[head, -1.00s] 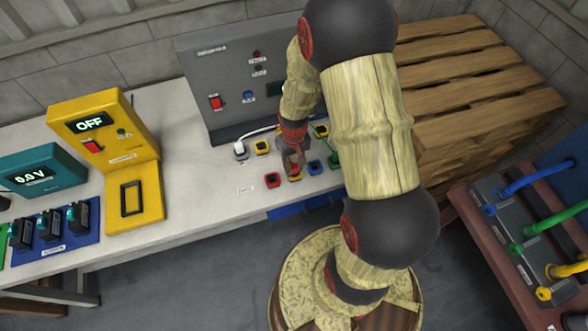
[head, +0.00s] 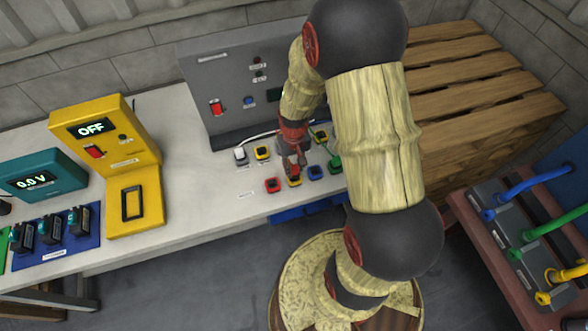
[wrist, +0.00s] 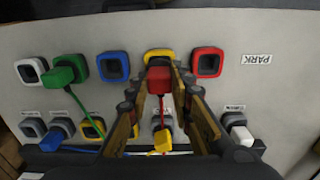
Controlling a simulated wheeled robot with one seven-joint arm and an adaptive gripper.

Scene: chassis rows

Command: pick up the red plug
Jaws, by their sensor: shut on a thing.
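The red plug (wrist: 158,80) is between the two fingers of my gripper (wrist: 163,88) in the wrist view, and the fingers are shut on it. A red cable runs from it toward the camera. The plug is at the yellow-framed socket (wrist: 160,54) in the row; I cannot tell whether it is fully seated there. In the head view my gripper (head: 293,166) points down at the row of sockets on the bench, and the plug is mostly hidden by it.
A red socket (wrist: 207,62) and a blue socket (wrist: 113,66) flank the plug closely. A green plug (wrist: 68,72) with a cable is further left. A white plug (wrist: 240,135) is in the other row.

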